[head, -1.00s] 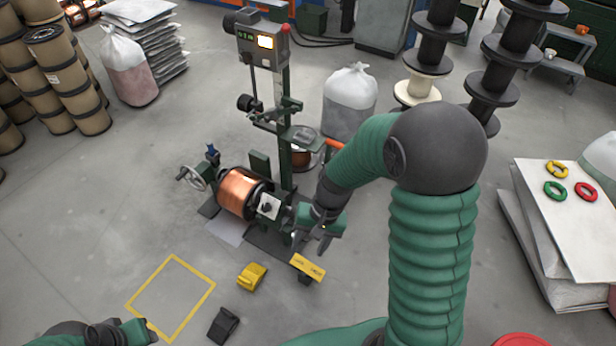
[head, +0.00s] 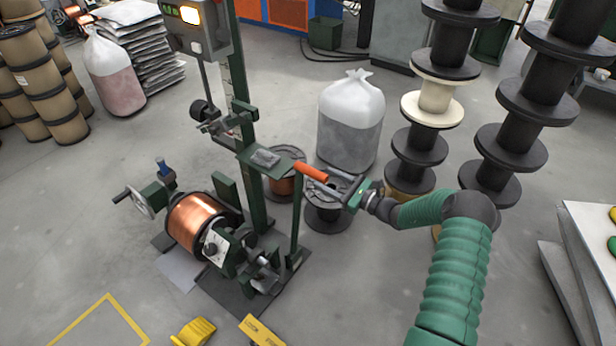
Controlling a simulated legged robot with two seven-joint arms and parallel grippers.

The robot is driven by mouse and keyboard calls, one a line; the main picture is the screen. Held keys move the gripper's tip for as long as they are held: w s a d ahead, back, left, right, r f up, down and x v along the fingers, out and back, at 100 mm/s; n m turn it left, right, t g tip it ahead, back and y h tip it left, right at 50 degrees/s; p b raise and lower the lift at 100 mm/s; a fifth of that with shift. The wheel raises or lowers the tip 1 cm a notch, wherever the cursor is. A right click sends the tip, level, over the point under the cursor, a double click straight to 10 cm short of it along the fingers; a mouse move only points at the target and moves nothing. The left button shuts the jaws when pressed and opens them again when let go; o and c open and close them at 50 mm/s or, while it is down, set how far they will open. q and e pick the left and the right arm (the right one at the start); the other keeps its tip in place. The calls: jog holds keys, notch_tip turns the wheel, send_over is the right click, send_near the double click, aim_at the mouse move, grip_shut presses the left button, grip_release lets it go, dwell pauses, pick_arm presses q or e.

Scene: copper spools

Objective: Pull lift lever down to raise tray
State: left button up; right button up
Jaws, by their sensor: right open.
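The lift lever's orange handle (head: 310,172) sticks out to the right at the top of a thin green post (head: 296,215) on the winding machine. My right gripper (head: 334,181) is open at the handle's free right end, its fingers pointing left along it. The handle tip appears at or just between the fingers; I cannot tell if they touch. A small green plate (head: 252,160) with a grey piece on it sits left of the handle. A copper spool (head: 192,222) lies low in the machine. Which part is the lifting tray is not clear. My left gripper is out of view.
A dark spool (head: 325,218) stands on the floor just below my right gripper. A white sack (head: 350,120) stands behind it. Stacked black spools (head: 418,145) rise to the right. A yellow wedge (head: 194,332) and yellow floor marking (head: 75,322) lie in front.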

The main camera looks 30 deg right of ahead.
aim_at(308, 169)
jog(key=b+x, duration=0.2)
jog(key=x, duration=0.5)
jog(key=shift+f, duration=0.1)
jog(key=shift+w+a, duration=0.2)
jog(key=shift+w, duration=0.2)
grip_shut()
jog(key=shift+d+r, duration=0.2)
jog(key=shift+r, duration=0.1)
dwell(0.4)
